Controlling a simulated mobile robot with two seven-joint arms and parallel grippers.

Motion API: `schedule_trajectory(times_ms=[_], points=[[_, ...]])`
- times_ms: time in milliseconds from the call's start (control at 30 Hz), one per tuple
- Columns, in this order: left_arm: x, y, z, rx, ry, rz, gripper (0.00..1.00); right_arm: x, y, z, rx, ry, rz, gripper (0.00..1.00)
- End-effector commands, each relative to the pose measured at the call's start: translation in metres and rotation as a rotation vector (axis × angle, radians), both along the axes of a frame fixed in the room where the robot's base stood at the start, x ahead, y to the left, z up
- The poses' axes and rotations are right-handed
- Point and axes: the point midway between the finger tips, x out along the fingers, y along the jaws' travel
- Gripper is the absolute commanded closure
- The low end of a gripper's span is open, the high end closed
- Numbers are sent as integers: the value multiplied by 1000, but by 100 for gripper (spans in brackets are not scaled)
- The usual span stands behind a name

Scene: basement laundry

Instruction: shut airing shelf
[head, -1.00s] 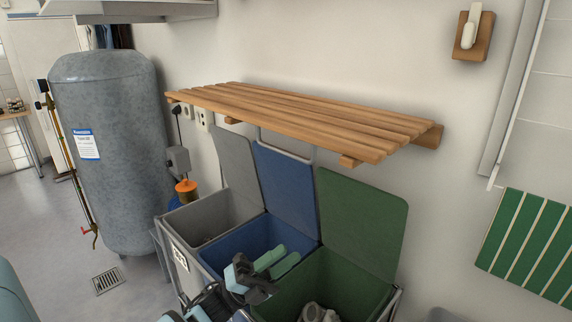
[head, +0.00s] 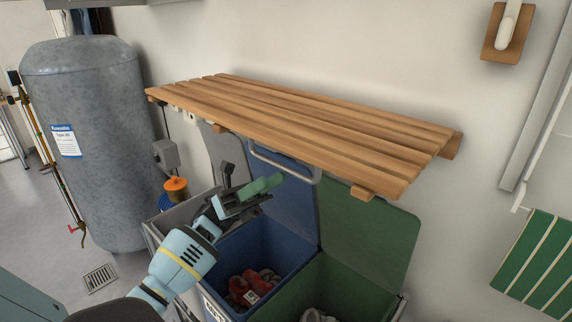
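The airing shelf (head: 300,122) is a wooden slatted shelf on the wall, standing out flat above the laundry bins. A grey metal bar handle (head: 318,174) hangs below its front edge. My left gripper (head: 272,184) is just below and in front of this handle, with its green fingertips close to the bar. I cannot tell whether they touch it. Its fingers look apart with nothing between them, though one largely hides the other. My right gripper is not in view.
Below the shelf are a grey bin (head: 165,222), a blue bin (head: 232,248) holding red and grey cloth, and a green bin (head: 345,275), their lids raised behind. A grey tank (head: 85,150) stands left. A wooden wall catch (head: 507,35) is at upper right.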

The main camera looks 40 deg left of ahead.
Motion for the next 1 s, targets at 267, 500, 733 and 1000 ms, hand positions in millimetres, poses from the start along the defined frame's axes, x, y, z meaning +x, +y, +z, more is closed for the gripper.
schedule_trajectory(times_ms=[267, 500, 733, 1000], points=[[3, -30, 35, -2, -6, 0, 69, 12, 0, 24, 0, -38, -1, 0], [5, -44, 46, -1, -3, 0, 69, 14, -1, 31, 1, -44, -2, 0], [5, -46, 45, -1, 0, 0, 69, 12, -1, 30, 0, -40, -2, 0], [5, -46, 45, -1, 0, 0, 95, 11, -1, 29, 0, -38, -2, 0]])
